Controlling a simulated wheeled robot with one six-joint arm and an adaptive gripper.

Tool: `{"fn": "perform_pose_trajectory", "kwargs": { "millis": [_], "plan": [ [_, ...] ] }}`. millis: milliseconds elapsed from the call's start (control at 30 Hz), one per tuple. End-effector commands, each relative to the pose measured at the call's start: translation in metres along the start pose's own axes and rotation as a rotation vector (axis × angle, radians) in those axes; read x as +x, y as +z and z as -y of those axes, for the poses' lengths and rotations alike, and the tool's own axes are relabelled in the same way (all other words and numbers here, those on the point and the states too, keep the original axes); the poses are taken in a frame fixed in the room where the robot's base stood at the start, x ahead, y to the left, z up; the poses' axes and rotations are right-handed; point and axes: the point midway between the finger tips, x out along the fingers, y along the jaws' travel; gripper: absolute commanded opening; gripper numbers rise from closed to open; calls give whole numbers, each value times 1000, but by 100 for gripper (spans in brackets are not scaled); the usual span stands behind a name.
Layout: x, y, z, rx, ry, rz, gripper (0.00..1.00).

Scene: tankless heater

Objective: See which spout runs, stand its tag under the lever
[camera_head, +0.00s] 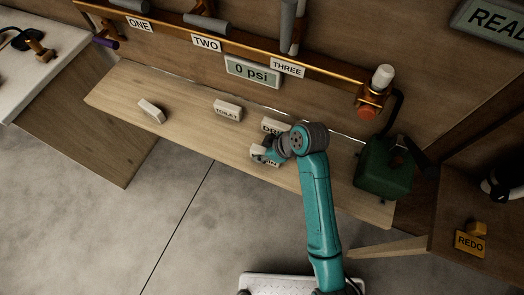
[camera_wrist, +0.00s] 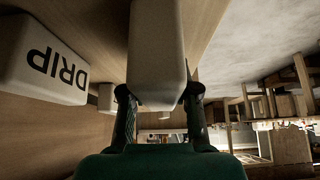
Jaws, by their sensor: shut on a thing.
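My gripper (camera_head: 268,154) is shut on a cream tag block (camera_head: 259,151) just above or on the bench; its lettering is mostly hidden. In the wrist view both fingers of my gripper (camera_wrist: 160,112) close on the sides of the held tag (camera_wrist: 158,50). The DRIP tag (camera_head: 271,126) stands just behind it, partly covered by my arm; it is beside the held tag in the wrist view (camera_wrist: 45,62). A TOILET tag (camera_head: 228,111) and another tag (camera_head: 151,111) stand farther left. Signs ONE (camera_head: 139,24), TWO (camera_head: 206,42) and THREE (camera_head: 287,67) hang along a copper pipe (camera_head: 240,42). I see no running water.
A gauge (camera_head: 252,72) reads 0 psi. A green jug (camera_head: 384,168) stands at the bench's right end, below a valve with a red part (camera_head: 367,112). A REDO sign (camera_head: 469,243) is at right. The wooden bench (camera_head: 190,125) has free room between the left tags.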

Motion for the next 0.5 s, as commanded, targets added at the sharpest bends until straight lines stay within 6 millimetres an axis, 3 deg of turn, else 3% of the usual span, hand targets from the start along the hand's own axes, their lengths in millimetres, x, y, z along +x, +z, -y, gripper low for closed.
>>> {"fn": "perform_pose_trajectory", "kwargs": {
  "millis": [500],
  "plan": [
    [3,2,0,0,0,-1,0]
  ]
}}
